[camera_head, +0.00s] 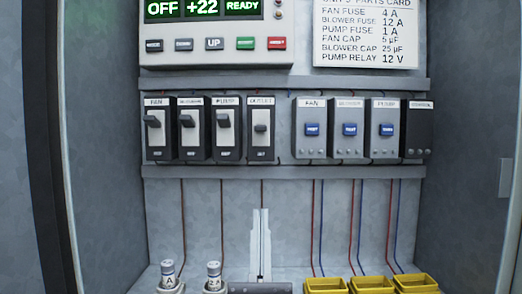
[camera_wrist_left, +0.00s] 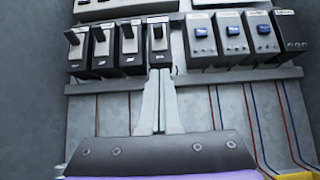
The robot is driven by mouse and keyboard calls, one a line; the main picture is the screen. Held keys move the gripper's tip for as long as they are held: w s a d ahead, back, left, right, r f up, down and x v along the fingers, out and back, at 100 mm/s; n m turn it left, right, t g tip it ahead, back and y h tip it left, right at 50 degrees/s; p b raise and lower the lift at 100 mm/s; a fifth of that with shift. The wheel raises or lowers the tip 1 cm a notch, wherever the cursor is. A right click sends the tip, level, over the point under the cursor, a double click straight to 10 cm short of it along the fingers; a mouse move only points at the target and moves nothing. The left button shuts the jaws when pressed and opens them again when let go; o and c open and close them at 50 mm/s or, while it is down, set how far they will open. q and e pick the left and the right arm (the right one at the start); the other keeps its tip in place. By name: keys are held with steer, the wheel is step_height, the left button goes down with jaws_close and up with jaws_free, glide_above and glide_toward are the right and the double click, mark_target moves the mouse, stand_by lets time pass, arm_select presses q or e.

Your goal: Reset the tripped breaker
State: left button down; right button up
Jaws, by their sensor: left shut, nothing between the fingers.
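A row of black breakers is on the upper rail of the cabinet. The fan breaker (camera_head: 158,140), the second breaker (camera_head: 190,143) and the pump breaker (camera_head: 226,143) have their levers near the top. The outlet breaker (camera_head: 261,148), at the right end, has its lever (camera_head: 260,128) lower, near mid-height. It also shows in the left wrist view (camera_wrist_left: 158,55). My left gripper (camera_head: 260,212) is shut and empty, pointing up below the outlet breaker, apart from it in the head view. In the left wrist view its fingertips (camera_wrist_left: 160,72) appear just under that breaker. My right gripper is out of view.
Relays with blue buttons (camera_head: 350,129) sit right of the breakers. Above are a display panel (camera_head: 216,56) and a parts card (camera_head: 366,62). Yellow bins (camera_head: 372,286) and two labelled cylinders (camera_head: 214,275) stand at the bottom. Wires run down the back wall; side walls bound the cabinet.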

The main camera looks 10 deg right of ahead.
mark_target(261, 128)
arm_select(q)
steer(key=x, duration=1)
steer(key=shift+w, duration=0.2)
step_height(261, 128, up, 3)
steer(key=shift+d+f+p, duration=0.1)
steer(key=shift+f+p, duration=0.1)
steer(key=shift+p, duration=0.2)
steer(key=shift+s+r, duration=0.1)
steer(key=shift+r, duration=0.55)
